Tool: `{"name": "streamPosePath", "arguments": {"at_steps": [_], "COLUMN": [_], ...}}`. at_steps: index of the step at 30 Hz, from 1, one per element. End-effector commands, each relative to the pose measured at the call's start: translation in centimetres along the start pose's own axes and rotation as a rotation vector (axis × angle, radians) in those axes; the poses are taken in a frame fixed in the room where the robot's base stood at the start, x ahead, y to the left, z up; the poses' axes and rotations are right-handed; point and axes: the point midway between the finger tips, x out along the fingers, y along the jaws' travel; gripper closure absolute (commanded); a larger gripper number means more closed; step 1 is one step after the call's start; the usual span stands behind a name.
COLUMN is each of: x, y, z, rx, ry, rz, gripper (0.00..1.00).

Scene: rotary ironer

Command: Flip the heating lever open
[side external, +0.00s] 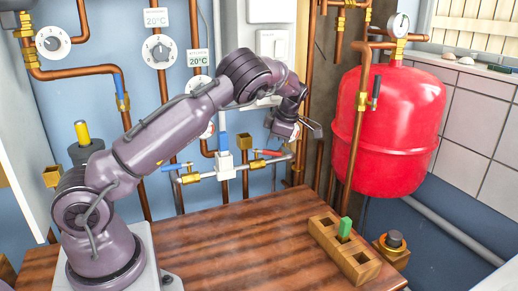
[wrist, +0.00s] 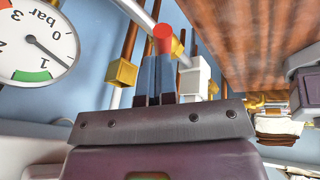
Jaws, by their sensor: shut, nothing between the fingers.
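A red-handled lever (side external: 268,153) sits on the brass and white pipe valves behind the table, its handle lying roughly level. No label shows which lever is for heating. In the wrist view a red lever end (wrist: 162,42) appears just beyond my fingertips; I cannot tell whether they touch. My gripper (side external: 314,127) is above and to the right of the lever in the side view. My gripper's fingers (wrist: 154,82) are together, with nothing between them.
Blue levers (side external: 222,141) stand on the same pipework. A pressure gauge (wrist: 38,45) is close at the wrist view's left. A red tank (side external: 390,125) and copper pipes stand to the right. A wooden block with slots (side external: 322,228) sits on the table (side external: 225,250), whose middle is clear.

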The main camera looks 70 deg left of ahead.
Motion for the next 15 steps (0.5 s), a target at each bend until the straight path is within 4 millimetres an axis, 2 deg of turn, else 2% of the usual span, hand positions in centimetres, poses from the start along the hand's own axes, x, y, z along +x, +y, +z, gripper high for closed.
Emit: {"name": "streamPosePath", "arguments": {"at_steps": [15], "x": [0.25], "y": [0.22], "z": [0.16], "rx": [-0.062], "ry": [0.014], "rz": [-0.025], "gripper": [1.0]}}
